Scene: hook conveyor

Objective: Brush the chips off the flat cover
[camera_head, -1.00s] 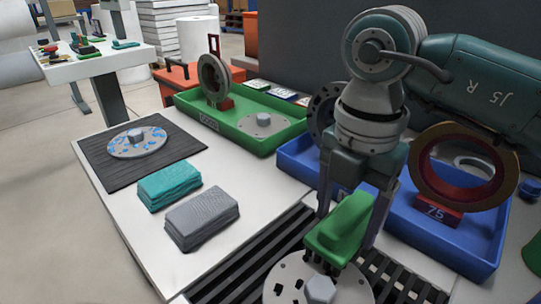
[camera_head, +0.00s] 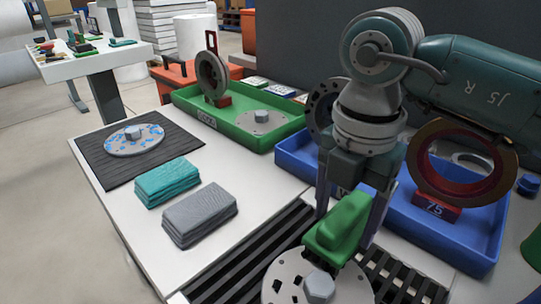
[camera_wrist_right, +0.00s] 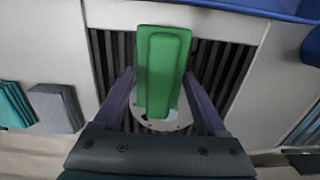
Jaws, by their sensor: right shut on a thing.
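My right gripper (camera_head: 346,226) is shut on the green block-shaped brush (camera_head: 338,222), which also fills the middle of the right wrist view (camera_wrist_right: 163,75). The brush is over the far edge of a pale round flat cover (camera_head: 290,274) on the slatted black grate. The cover has a grey hex boss (camera_head: 318,287) and several dark spots, which may be chips or holes. The brush's dark bristles are low at the cover; I cannot tell whether they touch. The brush hides part of the cover. My left gripper is not in view.
A second cover (camera_head: 122,147) with blue patches lies on a black mat (camera_head: 98,165). Teal (camera_head: 166,180) and grey (camera_head: 199,212) cloth stacks lie left of the grate (camera_head: 240,265). A green tray (camera_head: 230,137) and a blue tray (camera_head: 480,256) with ring parts stand behind.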

